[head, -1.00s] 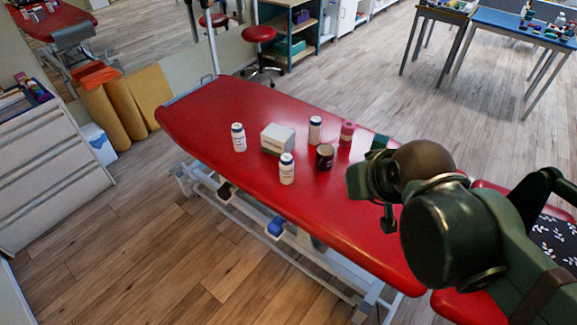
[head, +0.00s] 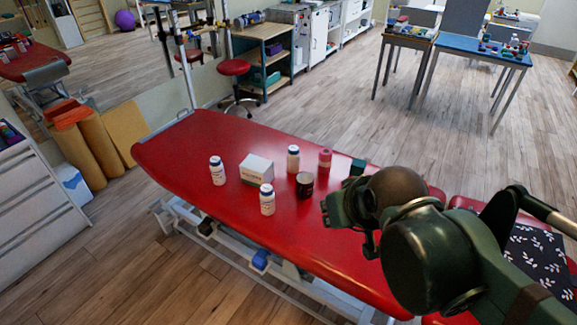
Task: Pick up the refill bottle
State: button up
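A pink-red bottle (head: 325,159) stands right of the back one. I cannot tell from the labels which is the refill bottle. My gripper (head: 332,211) is over the table, to the right of the bottles and apart from them. It is seen from behind and its fingers are too small and dark to tell whether they are open.
A white box (head: 257,170) lies among the bottles, and a dark jar (head: 305,185) stands between them and my gripper. A small dark green item (head: 357,167) is behind my gripper. The table's left end is bare. A red stool (head: 234,68) stands beyond.

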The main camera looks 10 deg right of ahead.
jog(key=o, duration=1.1)
jog(key=n+t+h+b, duration=0.1)
jog(key=n+h+b, duration=0.4)
jog(key=n, duration=1.7)
send_over(263, 198)
jog(key=s+d+p, duration=0.3)
jog(key=s+d, duration=0.1)
jog(key=s, duration=0.2)
notch_tip(263, 198, down, 16)
jog(key=h, duration=0.2)
jog(key=a+f+n, duration=0.2)
jog(key=w+a+f+n+t+h, duration=0.1)
jog(key=a, duration=0.1)
jog(key=w+a+f+n+t+b, duration=0.1)
jog(key=a+f+n, duration=0.1)
jog(key=shift+w+f+n, duration=0.25)
jog(key=shift+f+n, duration=0.05)
jog(key=shift+f, duration=0.05)
jog(key=shift+a+f+n+h, duration=0.3)
jog(key=shift+a+f+n, duration=0.05)
jog(key=shift+a+n, duration=0.05)
